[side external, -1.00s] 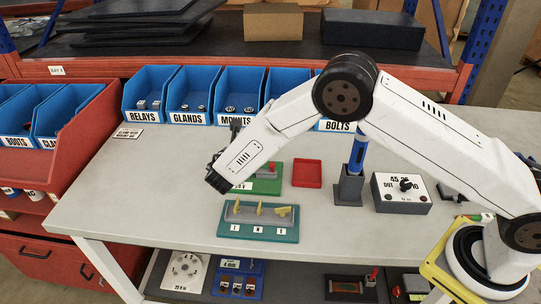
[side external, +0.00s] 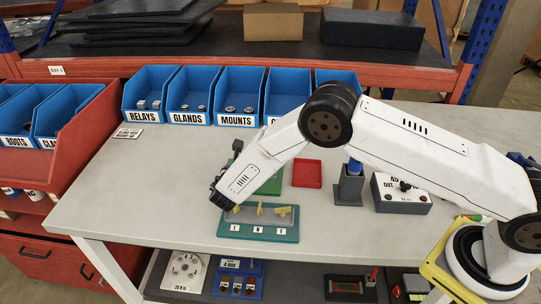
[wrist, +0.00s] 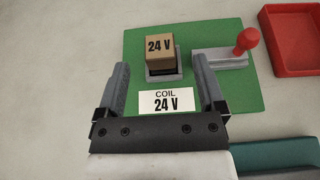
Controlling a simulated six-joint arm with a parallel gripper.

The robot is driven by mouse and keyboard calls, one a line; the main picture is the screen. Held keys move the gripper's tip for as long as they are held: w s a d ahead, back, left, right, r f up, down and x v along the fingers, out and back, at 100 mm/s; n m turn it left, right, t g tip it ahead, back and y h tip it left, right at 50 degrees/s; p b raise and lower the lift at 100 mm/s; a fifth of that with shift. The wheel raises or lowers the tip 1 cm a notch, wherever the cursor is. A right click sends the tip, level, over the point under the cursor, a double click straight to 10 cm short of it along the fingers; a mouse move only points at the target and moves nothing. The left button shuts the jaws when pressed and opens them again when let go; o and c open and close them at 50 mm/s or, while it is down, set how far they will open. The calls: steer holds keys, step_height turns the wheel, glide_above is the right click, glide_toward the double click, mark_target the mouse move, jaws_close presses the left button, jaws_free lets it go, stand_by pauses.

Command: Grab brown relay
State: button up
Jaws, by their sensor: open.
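The brown relay (wrist: 160,47), a small block marked 24 V, sits in a grey socket on a green board (wrist: 228,92) in the wrist view. A white COIL 24 V label (wrist: 166,101) lies just in front of it. My gripper (wrist: 160,64) is open and empty, with one finger to the left and one to the right, apart from the relay. In the side view, the green board (side external: 272,185) shows partly behind my arm, which hides the relay.
A red lever (wrist: 246,41) stands right of the relay on the board. A red tray (side external: 307,174) lies to the right. A teal tray with yellow parts (side external: 258,233) lies in front. A grey holder (side external: 349,188) and a switch box (side external: 402,205) stand further right.

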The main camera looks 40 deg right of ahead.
steer(key=shift+x, duration=2.6)
steer(key=shift+f, duration=0.1)
jaws_close()
